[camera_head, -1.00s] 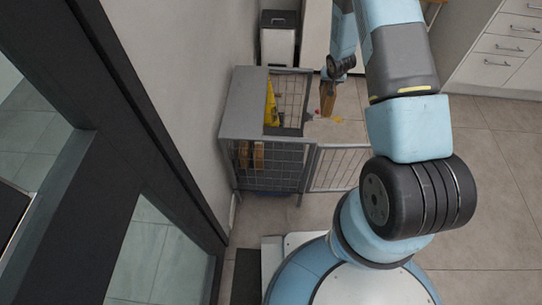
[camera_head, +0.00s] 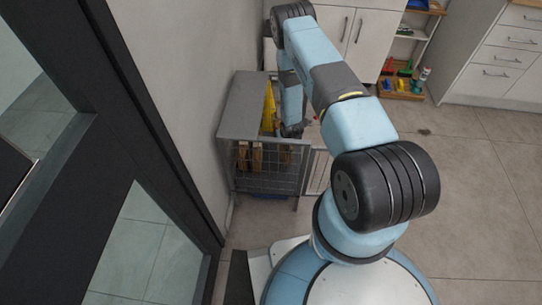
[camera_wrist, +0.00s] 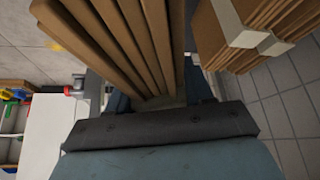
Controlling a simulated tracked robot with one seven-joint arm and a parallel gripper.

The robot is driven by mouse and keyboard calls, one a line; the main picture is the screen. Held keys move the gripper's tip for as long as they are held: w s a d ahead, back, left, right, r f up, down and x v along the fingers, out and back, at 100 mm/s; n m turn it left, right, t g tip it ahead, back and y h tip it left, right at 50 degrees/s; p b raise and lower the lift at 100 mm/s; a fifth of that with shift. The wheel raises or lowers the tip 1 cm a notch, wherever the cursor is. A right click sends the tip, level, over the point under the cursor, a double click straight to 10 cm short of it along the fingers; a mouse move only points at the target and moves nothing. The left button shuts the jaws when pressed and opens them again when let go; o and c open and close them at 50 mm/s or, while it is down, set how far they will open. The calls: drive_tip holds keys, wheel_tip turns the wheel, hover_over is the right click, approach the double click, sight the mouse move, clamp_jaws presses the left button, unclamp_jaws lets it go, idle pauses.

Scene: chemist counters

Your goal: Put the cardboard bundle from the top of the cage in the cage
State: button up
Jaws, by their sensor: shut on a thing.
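The grey wire cage (camera_head: 243,105) stands against the wall in the head view, its solid top panel on the left. Its mesh door (camera_head: 318,172) is swung out to the right. My gripper (camera_head: 291,131) is at the right part of the cage, partly hidden by my arm. In the wrist view my gripper (camera_wrist: 160,101) is shut on a brown cardboard bundle (camera_wrist: 120,45) of several layered sheets. Another cardboard bundle (camera_wrist: 283,22) with a white strap is to the right of it, apart. Brown cardboard (camera_head: 257,158) also shows behind the cage's front mesh.
A yellow folded sign (camera_head: 269,106) stands in the cage, left of my gripper. Wall and dark door frame (camera_head: 130,120) are close on the left. White cabinets (camera_head: 365,40) and a low shelf with bottles (camera_head: 403,82) are behind. The floor on the right is clear.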

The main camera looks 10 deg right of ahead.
drive_tip(key=shift+f, duration=4.35)
drive_tip(key=o, duration=1.4)
drive_tip(key=shift+c, duration=0.2)
